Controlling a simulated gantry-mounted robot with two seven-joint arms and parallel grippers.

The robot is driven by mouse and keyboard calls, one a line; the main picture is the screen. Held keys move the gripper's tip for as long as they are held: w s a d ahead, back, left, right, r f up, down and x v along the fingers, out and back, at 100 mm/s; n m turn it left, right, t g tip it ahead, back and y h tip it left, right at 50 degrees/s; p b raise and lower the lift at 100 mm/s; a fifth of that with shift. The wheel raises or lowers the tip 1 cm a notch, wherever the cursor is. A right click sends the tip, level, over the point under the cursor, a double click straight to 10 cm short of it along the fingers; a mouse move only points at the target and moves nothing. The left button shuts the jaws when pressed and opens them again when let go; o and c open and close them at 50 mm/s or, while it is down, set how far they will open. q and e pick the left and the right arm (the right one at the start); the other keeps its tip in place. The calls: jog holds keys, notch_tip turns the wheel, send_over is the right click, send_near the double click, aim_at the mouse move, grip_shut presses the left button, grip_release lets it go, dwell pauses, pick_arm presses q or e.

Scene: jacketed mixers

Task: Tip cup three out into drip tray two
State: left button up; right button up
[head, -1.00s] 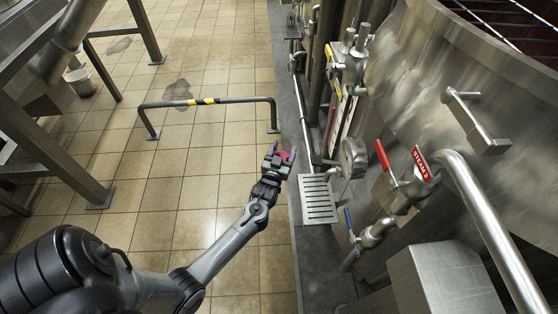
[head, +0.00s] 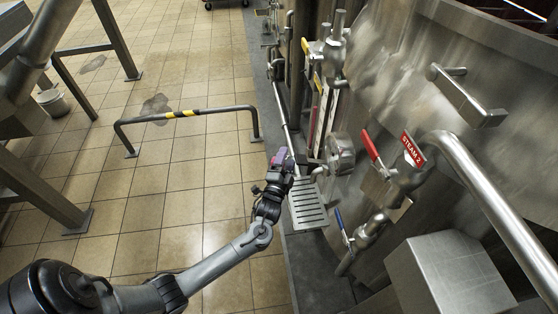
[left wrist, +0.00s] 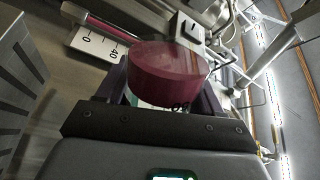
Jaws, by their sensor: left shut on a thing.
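My left gripper (head: 281,166) is shut on a dark red cup (left wrist: 168,73), which fills the space between its fingers in the left wrist view. The cup carries a small mark at its near lower side that I cannot read surely. Its contents and exact tilt I cannot tell. The slotted metal drip tray (head: 307,204) juts out below the gauge, just right of and nearer than the gripper in the head view. Slots that look like its grille (left wrist: 18,95) show at the left of the left wrist view. My right gripper is not in view.
A gauge (head: 341,152), a red-handled valve (head: 372,148) and a blue-handled valve (head: 342,226) stand close right of the tray. A STEAM 2 tag (head: 413,150) hangs by a thick pipe.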

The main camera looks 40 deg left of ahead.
pick_arm(q)
jog(key=m+p, duration=0.3)
jog(key=shift+w+d+r+m+t+h+p, duration=0.2)
jog(key=shift+d+r+m+t+h+p, duration=0.1)
jog(key=shift+d+r, duration=0.1)
jog(key=m+p, duration=0.1)
jog(key=m, duration=0.2)
jog(key=shift+w+d+h+p, duration=0.15)
jog(key=shift+d+h+p, duration=0.15)
jog(key=shift+p, duration=0.1)
jog(key=shift+w+d+f+m+p, duration=0.15)
jog(key=shift+m+p, duration=0.15)
jog(key=shift+m, duration=0.2)
jog(key=shift+s+d+f+m+p, duration=0.1)
jog(key=shift+m+p, duration=0.15)
jog(key=shift+m, duration=0.25)
